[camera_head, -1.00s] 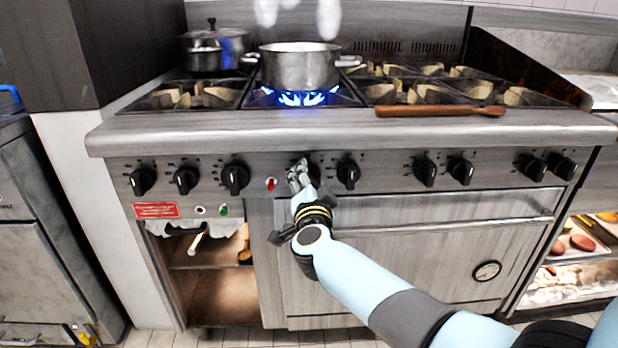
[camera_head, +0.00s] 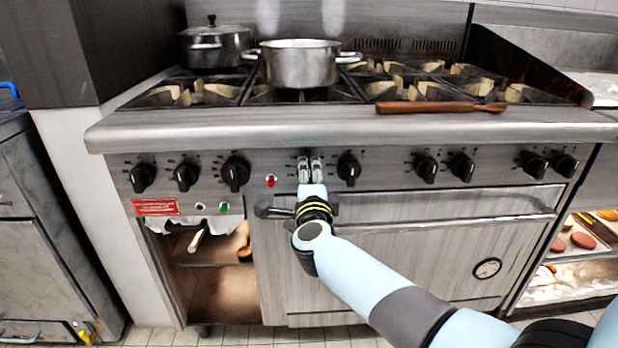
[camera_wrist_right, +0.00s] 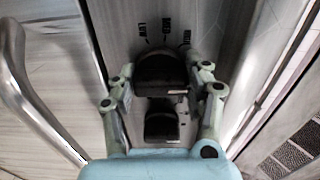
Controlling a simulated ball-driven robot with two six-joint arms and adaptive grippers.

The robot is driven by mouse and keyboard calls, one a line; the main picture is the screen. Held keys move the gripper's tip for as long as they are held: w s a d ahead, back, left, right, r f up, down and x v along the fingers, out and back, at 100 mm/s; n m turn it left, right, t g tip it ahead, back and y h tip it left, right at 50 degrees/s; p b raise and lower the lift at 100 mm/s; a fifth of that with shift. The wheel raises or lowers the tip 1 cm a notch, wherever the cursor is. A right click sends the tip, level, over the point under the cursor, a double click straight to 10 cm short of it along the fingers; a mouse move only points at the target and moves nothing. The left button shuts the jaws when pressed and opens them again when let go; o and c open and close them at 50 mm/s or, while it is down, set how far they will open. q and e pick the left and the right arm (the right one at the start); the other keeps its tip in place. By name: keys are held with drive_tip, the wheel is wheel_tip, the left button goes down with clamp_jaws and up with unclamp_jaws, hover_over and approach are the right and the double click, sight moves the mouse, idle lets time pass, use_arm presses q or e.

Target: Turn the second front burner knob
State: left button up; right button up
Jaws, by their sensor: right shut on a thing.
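My right gripper (camera_head: 310,168) is at the stove's front panel, between the red indicator light and the black knob to the right. In the right wrist view its two fingers (camera_wrist_right: 163,92) are closed on either side of a black burner knob (camera_wrist_right: 160,68), with printed marks beyond it. The head view shows this knob mostly covered by the fingers. A steel pot (camera_head: 300,64) stands on the burner above, and no flame shows under it. My left gripper is not in view.
Other black knobs (camera_head: 235,174) (camera_head: 348,170) flank the gripper along the panel. A oven door handle (camera_head: 440,217) runs below.

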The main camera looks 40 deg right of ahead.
idle(0.3)
drive_tip(key=o, duration=1.1)
drive_tip(key=shift+o, duration=0.2)
drive_tip(key=v, duration=1.2)
drive_tip(key=shift+s, duration=0.1)
